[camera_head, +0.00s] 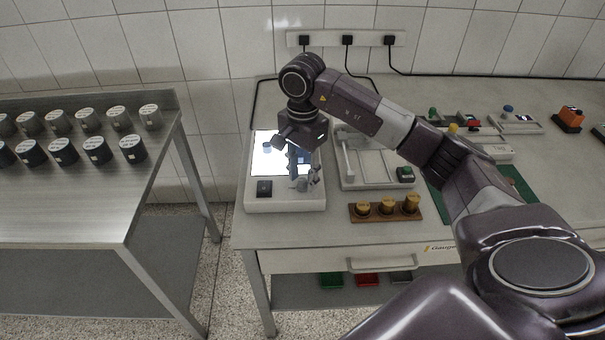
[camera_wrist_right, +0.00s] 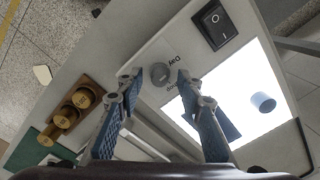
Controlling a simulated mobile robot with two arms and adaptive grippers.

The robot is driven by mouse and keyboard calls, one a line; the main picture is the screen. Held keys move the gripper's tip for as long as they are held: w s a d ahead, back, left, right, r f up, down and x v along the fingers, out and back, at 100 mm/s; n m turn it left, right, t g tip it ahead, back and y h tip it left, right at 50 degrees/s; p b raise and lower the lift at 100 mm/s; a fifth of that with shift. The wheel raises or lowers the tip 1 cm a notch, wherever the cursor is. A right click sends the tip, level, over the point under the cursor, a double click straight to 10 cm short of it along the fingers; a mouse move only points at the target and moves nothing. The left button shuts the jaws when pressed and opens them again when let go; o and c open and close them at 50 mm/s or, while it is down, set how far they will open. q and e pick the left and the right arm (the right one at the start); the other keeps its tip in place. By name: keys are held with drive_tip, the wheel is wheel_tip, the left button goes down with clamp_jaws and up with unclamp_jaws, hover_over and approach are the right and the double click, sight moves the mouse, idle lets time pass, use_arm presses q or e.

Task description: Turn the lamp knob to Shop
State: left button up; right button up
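The lamp is a white light box (camera_head: 285,205) with a brightly lit panel (camera_wrist_right: 225,85), at the left end of the bench. Its round grey knob (camera_wrist_right: 160,73) is on the front strip, beside a black rocker switch (camera_wrist_right: 215,24). Printed labels by the knob show upside down; one reads Day, another seems to read Shop. I cannot tell where the knob points. My right gripper (camera_wrist_right: 158,77) is open, its fingertips on either side of the knob with gaps visible. In the head view the right gripper (camera_head: 304,181) hides the knob area. My left gripper is not in view.
A small grey-blue cylinder (camera_wrist_right: 263,102) is on the lit panel. A wooden block with brass weights (camera_head: 387,208) and a white balance-like device (camera_head: 375,180) stand to the right. A steel table (camera_head: 90,205) with several labelled cylinders is at left, across a gap.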

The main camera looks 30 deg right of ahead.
drive_tip(key=shift+f, duration=0.15)
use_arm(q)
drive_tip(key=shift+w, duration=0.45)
use_arm(e)
clamp_jaws()
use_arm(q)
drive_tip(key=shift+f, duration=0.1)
use_arm(e)
drive_tip(key=shift+m, duration=0.3)
drive_tip(key=m+b, duration=0.1)
drive_tip(key=m, duration=0.2)
drive_tip(key=shift+m, duration=0.3)
drive_tip(key=m, duration=0.4)
drive_tip(key=shift+m+b, duration=0.3)
drive_tip(key=shift+b, duration=0.1)
drive_tip(key=m, duration=0.4)
drive_tip(key=shift+m, duration=0.3)
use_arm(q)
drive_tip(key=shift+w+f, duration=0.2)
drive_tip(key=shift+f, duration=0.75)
use_arm(e)
drive_tip(key=shift+m, duration=2.2)
drive_tip(key=shift+r, duration=0.2)
